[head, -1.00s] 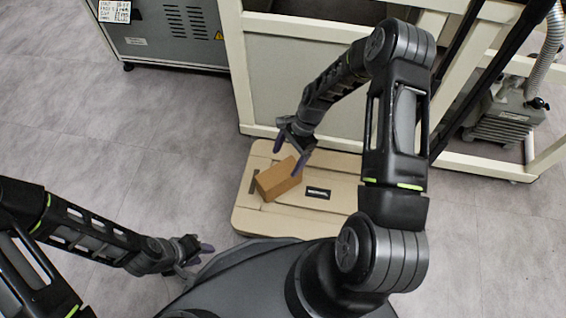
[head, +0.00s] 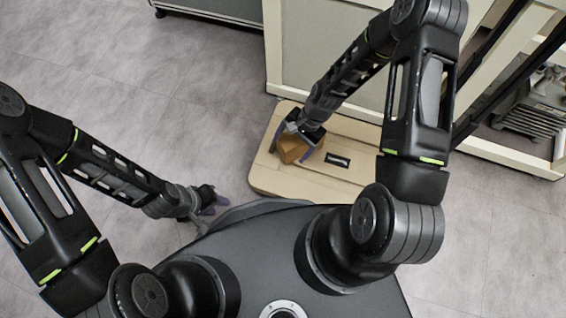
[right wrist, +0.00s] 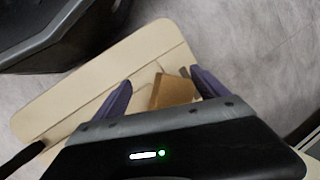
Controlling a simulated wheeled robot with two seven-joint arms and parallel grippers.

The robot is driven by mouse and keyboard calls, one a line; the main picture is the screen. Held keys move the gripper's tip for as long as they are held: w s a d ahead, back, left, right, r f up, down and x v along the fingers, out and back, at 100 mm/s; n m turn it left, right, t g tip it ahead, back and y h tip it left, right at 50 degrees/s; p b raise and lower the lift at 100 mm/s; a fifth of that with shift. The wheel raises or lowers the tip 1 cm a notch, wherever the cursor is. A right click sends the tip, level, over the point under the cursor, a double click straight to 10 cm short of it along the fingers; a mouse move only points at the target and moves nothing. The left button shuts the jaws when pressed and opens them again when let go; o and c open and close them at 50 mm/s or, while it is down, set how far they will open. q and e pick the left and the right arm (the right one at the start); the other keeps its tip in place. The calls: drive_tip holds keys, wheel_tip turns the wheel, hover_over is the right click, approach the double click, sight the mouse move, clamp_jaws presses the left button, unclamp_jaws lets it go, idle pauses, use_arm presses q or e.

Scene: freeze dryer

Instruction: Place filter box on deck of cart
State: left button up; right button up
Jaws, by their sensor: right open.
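The filter box, a plain brown box (head: 290,149), sits on the beige deck of the cart (head: 345,172), towards its left part. My right gripper (head: 292,147) is over the box from above, with one purple finger on each side of it, open. In the right wrist view the box (right wrist: 173,91) shows between the two spread fingers (right wrist: 161,76), closer to the right one, with a gap on the left. The gripper body hides the lower part of the box there. My left gripper (head: 208,198) hangs away from the cart at the left; its finger gap is unclear.
A dark label (head: 337,159) lies on the deck right of the box. A cream-framed cabinet (head: 320,55) stands directly behind the cart. A grey pump (head: 535,105) sits inside the frame at right. Grey floor (head: 130,70) is free at the left.

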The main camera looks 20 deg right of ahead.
drive_tip(key=s+a+r+n+t, duration=0.1)
drive_tip(key=s+a+n, duration=0.7)
drive_tip(key=s, duration=0.3)
drive_tip(key=shift+s+r+n, duration=0.2)
drive_tip(key=shift+s+n, duration=0.2)
